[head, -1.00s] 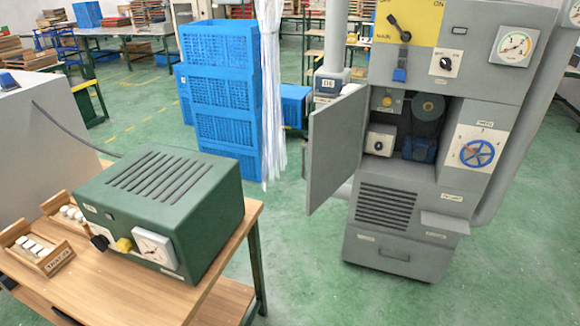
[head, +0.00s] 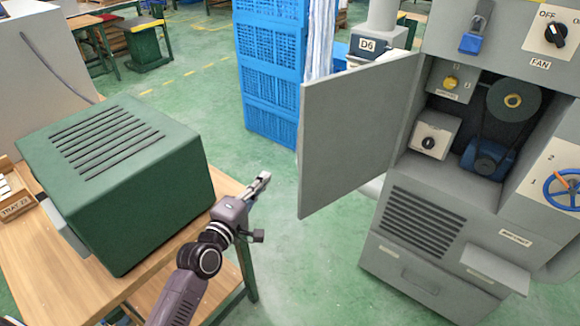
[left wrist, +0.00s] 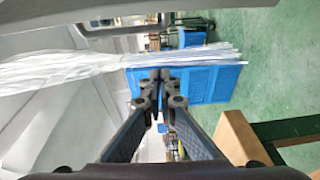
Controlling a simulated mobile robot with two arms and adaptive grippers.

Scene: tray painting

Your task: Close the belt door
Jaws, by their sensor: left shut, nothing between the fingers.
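The belt door (head: 357,135) is a flat grey panel hinged on the left side of the grey machine's opening. It stands wide open, swung out to the left. Behind it the open compartment shows a belt and pulley (head: 513,101) and a blue motor (head: 486,158). My left gripper (head: 263,181) is shut and empty, over the wooden table's right edge, left of the door and apart from it. The left wrist view shows its closed fingertips (left wrist: 160,76) in front of hanging white strips and blue crates. My right gripper is not in view.
A green box (head: 118,180) with a slotted top stands on the wooden table (head: 140,290) at the left. Stacked blue crates (head: 270,70) and white strips (head: 320,40) stand behind the door. Green floor (head: 325,262) lies clear between table and machine.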

